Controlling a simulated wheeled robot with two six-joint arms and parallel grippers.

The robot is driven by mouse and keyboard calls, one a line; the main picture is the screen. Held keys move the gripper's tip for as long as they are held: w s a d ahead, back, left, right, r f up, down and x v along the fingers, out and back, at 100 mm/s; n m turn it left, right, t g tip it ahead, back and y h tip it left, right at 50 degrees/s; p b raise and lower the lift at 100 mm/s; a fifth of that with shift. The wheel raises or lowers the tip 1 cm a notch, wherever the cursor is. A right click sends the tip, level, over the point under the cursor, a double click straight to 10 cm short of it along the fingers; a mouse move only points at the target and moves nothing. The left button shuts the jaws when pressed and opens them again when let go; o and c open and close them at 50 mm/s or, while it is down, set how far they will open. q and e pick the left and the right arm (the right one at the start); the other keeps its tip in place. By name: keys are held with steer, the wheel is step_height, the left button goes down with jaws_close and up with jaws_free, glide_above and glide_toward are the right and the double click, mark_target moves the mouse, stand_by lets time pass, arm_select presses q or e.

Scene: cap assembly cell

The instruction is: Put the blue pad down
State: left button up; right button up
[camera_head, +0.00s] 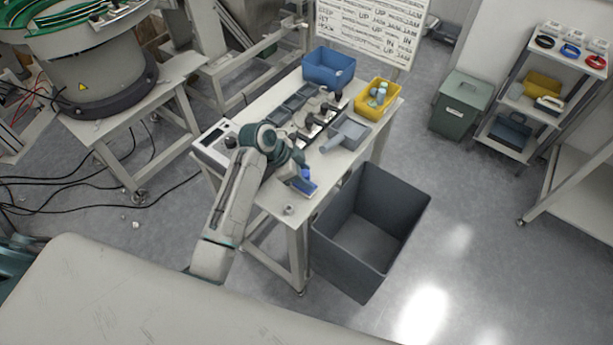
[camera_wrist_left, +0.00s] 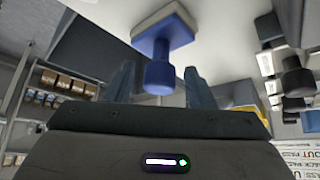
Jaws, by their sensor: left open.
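The blue pad (camera_head: 305,185), a blue knob on a blue block with a pale face, is near the front edge of the work table (camera_head: 270,196). In the left wrist view, the picture is upside down and the blue pad (camera_wrist_left: 162,42) has its pale face towards the tabletop. Whether it rests fully on the top is hard to tell. My left gripper (camera_head: 301,173) is at the pad. Its two fingers (camera_wrist_left: 158,88) stand apart on either side of the knob, with gaps visible. My right gripper is not in view.
A blue bin (camera_head: 328,66), a yellow bin (camera_head: 378,98) and a grey tray (camera_head: 349,133) stand farther back on the table. A row of dark-handled stamps (camera_head: 318,120) lies between. A small grey part (camera_head: 288,209) sits near the front corner. A large grey bin (camera_head: 335,262) stands beside the table.

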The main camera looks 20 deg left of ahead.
arm_select(q)
steer(key=b+v, duration=0.1)
steer(key=v, duration=0.9)
steer(key=shift+r+b, duration=0.25)
steer(key=shift+b, duration=0.15)
steer(key=shift+s+a, duration=0.1)
steer(key=shift+a, duration=0.05)
